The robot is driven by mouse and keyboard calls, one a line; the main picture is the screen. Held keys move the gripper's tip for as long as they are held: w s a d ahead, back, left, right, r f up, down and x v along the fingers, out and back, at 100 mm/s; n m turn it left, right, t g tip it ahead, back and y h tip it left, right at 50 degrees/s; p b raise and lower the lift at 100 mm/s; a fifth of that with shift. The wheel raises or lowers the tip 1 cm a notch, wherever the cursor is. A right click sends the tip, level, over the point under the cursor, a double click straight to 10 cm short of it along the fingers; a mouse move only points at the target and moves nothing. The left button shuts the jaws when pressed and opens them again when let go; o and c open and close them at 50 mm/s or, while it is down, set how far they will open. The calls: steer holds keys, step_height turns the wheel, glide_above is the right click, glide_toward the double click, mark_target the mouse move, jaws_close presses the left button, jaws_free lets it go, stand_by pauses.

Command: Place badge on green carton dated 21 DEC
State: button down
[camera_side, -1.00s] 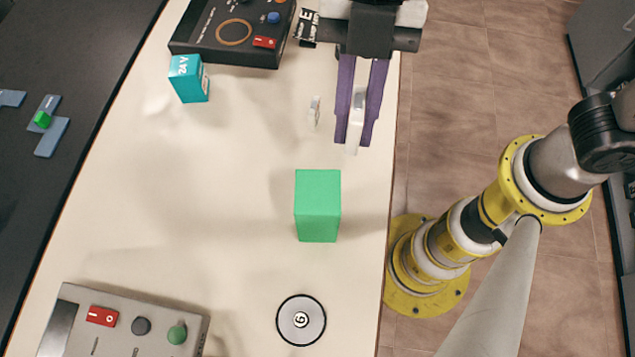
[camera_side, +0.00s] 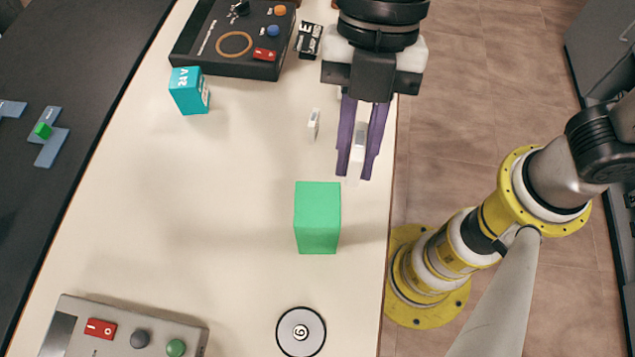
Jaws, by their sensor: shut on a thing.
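A plain green carton (camera_side: 317,218) stands upright on the cream table. No date is readable on the faces I see. My gripper (camera_side: 355,172) points down with its two purple fingers just behind and to the right of the carton, apart from it in the picture. The fingers are shut on a thin white badge (camera_side: 359,142), which shows between them. The fingers partly hide it, and any print on it is too small to read. A second small white piece (camera_side: 314,122) stands on the table left of my fingers.
A teal 24 V box (camera_side: 189,92) and a black control panel (camera_side: 228,40) are at the back. A black block marked E (camera_side: 309,40) stands beside the panel. A round disc (camera_side: 301,331) and a grey control box (camera_side: 125,330) are in front. The table's left middle is clear.

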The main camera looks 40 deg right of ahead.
glide_above(315, 214)
steer(key=d, duration=0.2)
steer(key=f, duration=0.4)
steer(key=shift+w+a+f, duration=0.25)
steer(key=shift+w+f, duration=0.05)
steer(key=shift+w, duration=0.1)
steer(key=shift+w+a+f, duration=0.1)
steer(key=shift+a+f, duration=0.1)
steer(key=shift+f, duration=1.5)
steer(key=shift+f, duration=0.15)
steer(key=c, duration=0.9)
jaws_free()
steer(key=shift+o, duration=0.2)
steer(key=v, duration=1.2)
